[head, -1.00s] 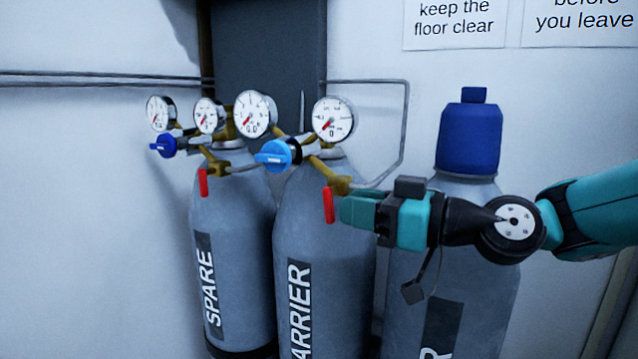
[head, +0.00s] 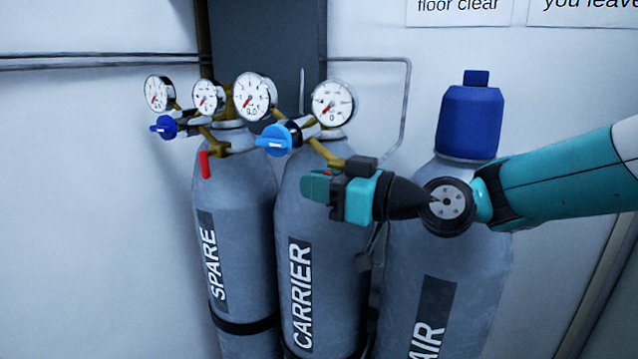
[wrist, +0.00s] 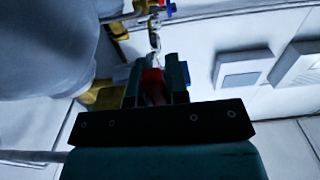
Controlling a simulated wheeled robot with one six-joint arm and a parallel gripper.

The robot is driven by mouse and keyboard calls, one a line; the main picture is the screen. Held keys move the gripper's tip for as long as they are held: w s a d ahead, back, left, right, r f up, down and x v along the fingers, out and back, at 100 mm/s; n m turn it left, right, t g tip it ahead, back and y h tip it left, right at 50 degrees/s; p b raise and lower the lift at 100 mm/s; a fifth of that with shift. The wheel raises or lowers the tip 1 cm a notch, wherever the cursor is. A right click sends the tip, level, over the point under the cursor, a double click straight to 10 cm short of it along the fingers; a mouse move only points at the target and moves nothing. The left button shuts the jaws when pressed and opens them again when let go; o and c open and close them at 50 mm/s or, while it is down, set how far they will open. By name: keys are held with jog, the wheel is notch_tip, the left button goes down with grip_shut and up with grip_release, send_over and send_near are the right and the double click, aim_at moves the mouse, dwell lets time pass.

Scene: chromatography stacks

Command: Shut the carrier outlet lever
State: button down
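The CARRIER cylinder (head: 345,240) stands in the middle of the head view, with a brass outlet fitting (head: 325,152) near its top. My gripper (head: 315,186) is at this outlet, in front of the cylinder's shoulder, and hides nearly all of the outlet lever in the head view. In the wrist view the red carrier outlet lever (wrist: 153,85) lies between the two fingers of my gripper (wrist: 155,75). The fingers are close together and the red fills the gap, so the gripper looks shut on the lever. The lever's exact angle is hidden.
The SPARE cylinder (head: 235,215) stands to the left, with its own red lever (head: 204,165) hanging down. The AIR cylinder (head: 455,250) with a blue cap (head: 470,122) stands to the right, behind my arm. Gauges and a light-blue knob (head: 275,140) sit above my gripper.

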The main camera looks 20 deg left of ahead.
jog(key=y+b, duration=0.1)
jog(key=b, duration=0.6)
jog(key=shift+a+y+b, duration=0.1)
jog(key=shift+y+b, duration=0.3)
jog(key=shift+r, duration=0.1)
jog(key=c, duration=1.4)
grip_release()
